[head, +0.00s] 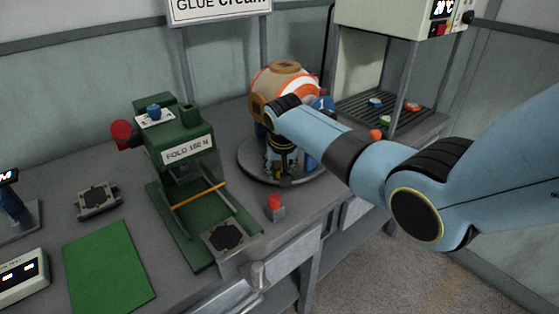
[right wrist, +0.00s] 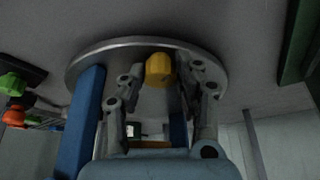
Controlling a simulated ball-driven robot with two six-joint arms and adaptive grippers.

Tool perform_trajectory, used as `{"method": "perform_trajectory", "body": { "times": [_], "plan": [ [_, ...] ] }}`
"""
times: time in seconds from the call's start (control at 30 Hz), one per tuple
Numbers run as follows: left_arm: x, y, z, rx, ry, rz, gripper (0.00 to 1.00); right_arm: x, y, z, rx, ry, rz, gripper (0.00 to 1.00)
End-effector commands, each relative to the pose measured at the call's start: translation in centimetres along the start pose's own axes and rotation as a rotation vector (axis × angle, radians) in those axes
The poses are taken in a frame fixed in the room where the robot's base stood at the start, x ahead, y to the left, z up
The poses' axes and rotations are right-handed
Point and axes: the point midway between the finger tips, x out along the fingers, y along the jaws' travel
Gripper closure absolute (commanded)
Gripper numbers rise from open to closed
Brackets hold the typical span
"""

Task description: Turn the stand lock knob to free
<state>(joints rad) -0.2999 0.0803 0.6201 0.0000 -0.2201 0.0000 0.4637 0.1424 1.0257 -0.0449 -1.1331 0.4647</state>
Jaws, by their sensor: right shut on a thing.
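The stand lock knob is a yellow cylinder (right wrist: 159,68) at the round grey stand base (right wrist: 95,62) in the right wrist view. My right gripper (right wrist: 160,82) has its two fingers on either side of the knob and is shut on it. In the head view my right gripper (head: 281,168) points down at the stand base (head: 248,170), below the orange, white and brown ball (head: 288,88). The knob is hard to make out there, and my arm hides part of the stand. A blue post (right wrist: 80,120) stands beside the fingers. My left gripper is not in view.
A green folding press (head: 183,140) stands left of the stand. A small red-topped block (head: 275,207) is near the bench's front edge. A green mat (head: 108,270) lies at left. A machine with a slatted tray (head: 385,112) stands behind my right arm.

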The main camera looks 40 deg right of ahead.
Motion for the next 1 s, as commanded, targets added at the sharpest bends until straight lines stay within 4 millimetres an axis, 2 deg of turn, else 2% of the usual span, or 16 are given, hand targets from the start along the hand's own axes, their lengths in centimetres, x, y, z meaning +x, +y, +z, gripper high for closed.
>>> {"method": "perform_trajectory", "body": {
  "times": [0.03, 0.2, 0.5, 1.0],
  "plan": [
    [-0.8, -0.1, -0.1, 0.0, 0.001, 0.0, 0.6, -0.3, 0.1, -0.1, -0.037, -0.001, -0.014, 1.0],
    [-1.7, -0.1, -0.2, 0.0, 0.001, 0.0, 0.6, -0.2, 0.2, -0.1, -0.165, -0.002, -0.068, 1.0],
    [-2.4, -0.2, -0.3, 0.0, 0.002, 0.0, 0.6, 0.0, 0.3, -0.1, -0.338, -0.001, -0.139, 1.0],
    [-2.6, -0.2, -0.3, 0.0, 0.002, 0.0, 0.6, 0.1, 0.3, -0.1, -0.423, 0.0, -0.175, 1.0]
  ]
}}
